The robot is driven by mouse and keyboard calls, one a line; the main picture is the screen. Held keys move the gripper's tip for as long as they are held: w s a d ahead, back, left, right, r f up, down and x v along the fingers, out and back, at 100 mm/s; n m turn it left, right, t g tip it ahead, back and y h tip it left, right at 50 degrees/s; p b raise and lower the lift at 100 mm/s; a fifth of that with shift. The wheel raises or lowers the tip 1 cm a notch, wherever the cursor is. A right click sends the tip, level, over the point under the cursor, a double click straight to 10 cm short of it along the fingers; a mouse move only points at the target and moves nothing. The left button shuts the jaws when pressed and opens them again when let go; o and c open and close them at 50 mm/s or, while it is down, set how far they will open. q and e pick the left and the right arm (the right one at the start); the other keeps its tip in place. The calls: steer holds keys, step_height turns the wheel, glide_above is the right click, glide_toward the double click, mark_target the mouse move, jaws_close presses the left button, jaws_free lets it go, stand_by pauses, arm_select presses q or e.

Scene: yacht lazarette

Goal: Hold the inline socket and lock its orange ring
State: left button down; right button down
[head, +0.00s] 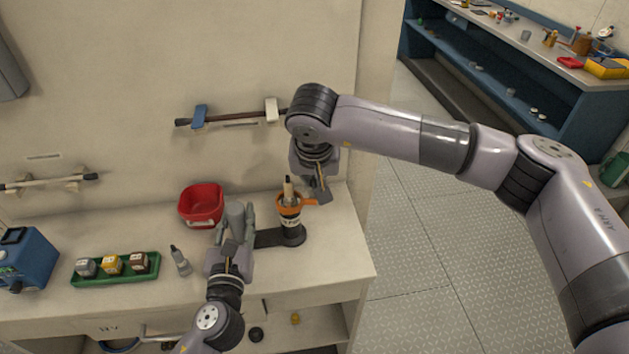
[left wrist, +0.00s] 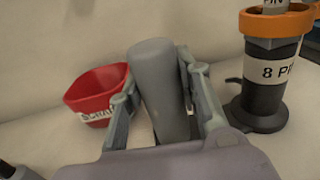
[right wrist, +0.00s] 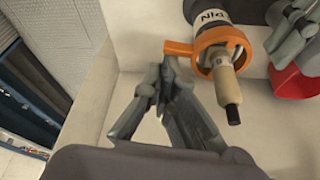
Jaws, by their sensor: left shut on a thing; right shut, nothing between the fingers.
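The black inline socket (left wrist: 262,95), labelled 8 PIN, stands upright on a round black base on the bench. Its orange ring (head: 290,208) has a tab pointing right in the head view. A beige plug with a black tip (right wrist: 225,85) sits in the ring. My left gripper (head: 236,215) is shut on an upright grey cylinder (left wrist: 158,85) left of the socket. A dark bar runs from the base toward it; the join is hidden. My right gripper (right wrist: 168,68) is shut and empty, its fingertips beside the ring's tab (right wrist: 180,48); contact is unclear.
A red bin (head: 201,205) stands behind and left of my left gripper. A green tray (head: 115,268) with several small containers, a small grey bottle (head: 180,260) and a blue box (head: 28,260) are further left. The bench's right edge lies close to the socket.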

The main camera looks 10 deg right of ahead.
steer(key=shift+s, duration=1.1)
steer(key=shift+w, duration=0.1)
steer(key=shift+w+a, duration=0.4)
steer(key=shift+w, duration=0.2)
steer(key=shift+d, duration=0.1)
step_height(320, 180, up, 9)
steer(key=shift+w+d+r, duration=0.15)
steer(key=shift+w+r, duration=0.05)
steer(key=shift+w, duration=0.05)
